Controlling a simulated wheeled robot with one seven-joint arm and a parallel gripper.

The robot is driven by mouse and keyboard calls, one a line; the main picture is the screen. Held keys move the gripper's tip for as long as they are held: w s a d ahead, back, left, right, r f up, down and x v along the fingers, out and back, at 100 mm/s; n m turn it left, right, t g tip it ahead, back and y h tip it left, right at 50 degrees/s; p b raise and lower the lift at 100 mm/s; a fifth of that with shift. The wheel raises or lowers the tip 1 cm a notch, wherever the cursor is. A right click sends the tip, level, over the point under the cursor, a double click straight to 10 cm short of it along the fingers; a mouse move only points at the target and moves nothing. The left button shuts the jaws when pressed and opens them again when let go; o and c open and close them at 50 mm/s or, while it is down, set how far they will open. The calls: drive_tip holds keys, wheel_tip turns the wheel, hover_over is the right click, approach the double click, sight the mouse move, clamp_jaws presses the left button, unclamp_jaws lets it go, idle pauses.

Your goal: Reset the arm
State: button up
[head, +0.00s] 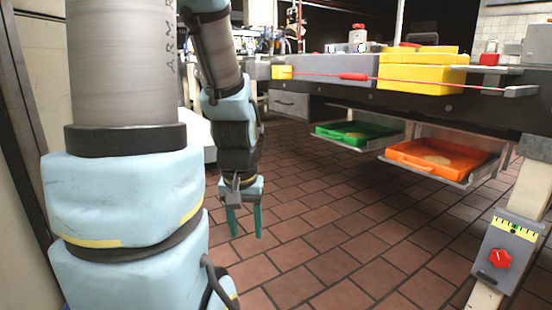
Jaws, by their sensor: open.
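My arm hangs at the left of the head view, light blue and grey. My gripper (244,220) points down over the tiled floor, left of the workbench. Its two teal fingers are apart, with nothing visible between them. It touches no object that I can see.
A dark workbench (470,108) at the right bears yellow blocks (418,74) and a red cord. Below it, a green tray (357,133) and an orange tray (440,157) sit on shelves. A red-knob control box (508,257) is at front right. The tiled floor (340,215) between is clear.

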wheel_tip(320, 180, up, 38)
drive_tip(key=p, duration=3.8)
drive_tip(key=shift+s+r, duration=0.15)
drive_tip(key=shift+a, duration=0.1)
